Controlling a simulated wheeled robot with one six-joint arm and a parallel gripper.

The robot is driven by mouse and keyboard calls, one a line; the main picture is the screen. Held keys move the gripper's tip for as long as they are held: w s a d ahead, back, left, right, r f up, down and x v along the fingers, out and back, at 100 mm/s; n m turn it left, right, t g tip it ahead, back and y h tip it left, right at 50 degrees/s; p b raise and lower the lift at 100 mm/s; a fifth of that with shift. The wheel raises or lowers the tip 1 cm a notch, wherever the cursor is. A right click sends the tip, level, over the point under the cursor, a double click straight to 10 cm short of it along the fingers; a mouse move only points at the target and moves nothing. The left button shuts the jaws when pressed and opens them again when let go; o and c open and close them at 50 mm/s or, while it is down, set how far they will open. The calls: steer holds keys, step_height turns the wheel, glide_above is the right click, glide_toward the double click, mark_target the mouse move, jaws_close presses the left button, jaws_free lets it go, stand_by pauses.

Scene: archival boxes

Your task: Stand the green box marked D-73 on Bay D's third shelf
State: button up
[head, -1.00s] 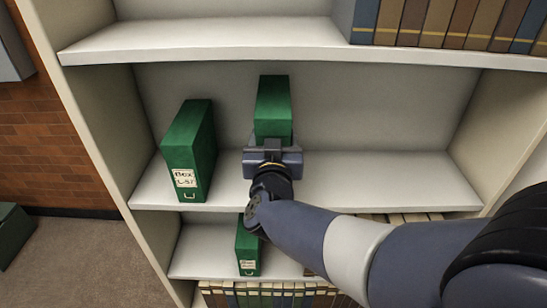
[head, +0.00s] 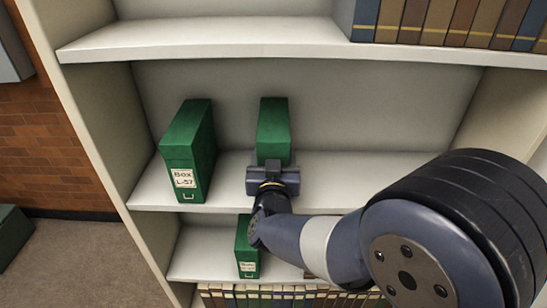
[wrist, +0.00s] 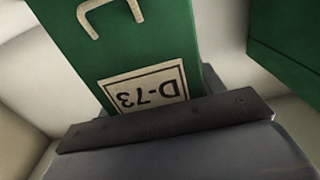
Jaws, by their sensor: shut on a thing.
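The green box D-73 (head: 273,132) is upright in front of me, over the middle shelf board (head: 340,178) of the bookcase. In the wrist view its label D-73 (wrist: 145,88) shows upside down, with a pale handle above it. My gripper (head: 272,172) is shut on this box at its near face. The gripper hides the box's lower part, so I cannot tell whether its base touches the board. A second green box, labelled L-57 (head: 188,155), stands upright on the same board to the left, with a clear gap between.
An upper board (head: 220,45) carries a row of bound volumes (head: 450,20) at the right. A lower board (head: 195,262) holds another green box (head: 247,250). More volumes (head: 285,297) line the bottom. The middle board's right side looks free, partly behind my arm.

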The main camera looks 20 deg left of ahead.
steer(key=shift+f, duration=0.1)
steer(key=o, duration=1.4)
steer(key=shift+o, duration=0.2)
steer(key=shift+s+r, duration=0.15)
steer(key=shift+r, duration=0.1)
steer(key=v, duration=1.1)
steer(key=shift+s+d, duration=0.2)
steer(key=shift+s, duration=0.15)
